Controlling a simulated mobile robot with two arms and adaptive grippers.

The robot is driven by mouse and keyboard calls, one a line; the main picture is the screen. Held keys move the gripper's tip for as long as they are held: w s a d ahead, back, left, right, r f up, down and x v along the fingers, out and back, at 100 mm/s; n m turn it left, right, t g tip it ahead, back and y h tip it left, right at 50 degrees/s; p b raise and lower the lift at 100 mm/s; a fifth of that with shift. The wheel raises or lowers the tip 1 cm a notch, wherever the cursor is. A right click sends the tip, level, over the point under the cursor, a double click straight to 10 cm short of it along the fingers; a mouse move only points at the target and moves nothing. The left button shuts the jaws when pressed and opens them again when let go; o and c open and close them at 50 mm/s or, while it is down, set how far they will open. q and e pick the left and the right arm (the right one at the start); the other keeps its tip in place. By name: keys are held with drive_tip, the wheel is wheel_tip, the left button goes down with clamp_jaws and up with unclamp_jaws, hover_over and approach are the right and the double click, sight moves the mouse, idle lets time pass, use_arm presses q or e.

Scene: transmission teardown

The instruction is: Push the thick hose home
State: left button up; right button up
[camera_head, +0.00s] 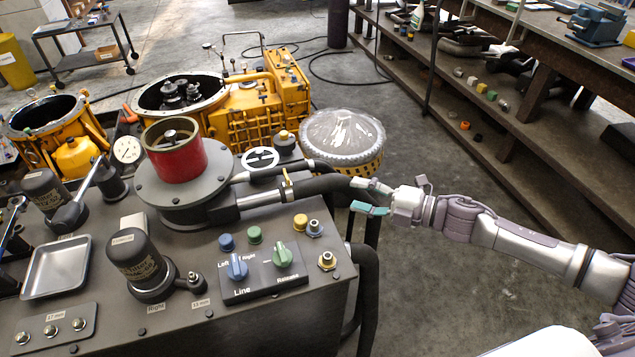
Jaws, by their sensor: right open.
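The thick black hose (318,187) runs along the top of the grey bench unit, from a metal pipe stub (258,198) on the round grey flange (185,191), then bends down over the right edge. A brass-coloured clamp (287,187) sits around it near the stub. I cannot tell whether the hose is fully seated. My right gripper (362,197) comes in from the right. Its teal-tipped fingers are open and apart, beside the hose where it bends at the bench edge. I cannot tell whether they touch it. My left gripper is not in view.
A thinner black hose (262,173) runs just behind. A control panel (262,272) with blue and green knobs lies in front. A red cylinder (174,150) stands on the flange. A plastic-covered yellow basket (342,138) stands behind. Floor at right is clear.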

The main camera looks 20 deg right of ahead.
sight(317, 185)
drive_tip(key=p+x, duration=0.2)
drive_tip(key=x, duration=0.9)
drive_tip(key=shift+d, duration=0.1)
clamp_jaws()
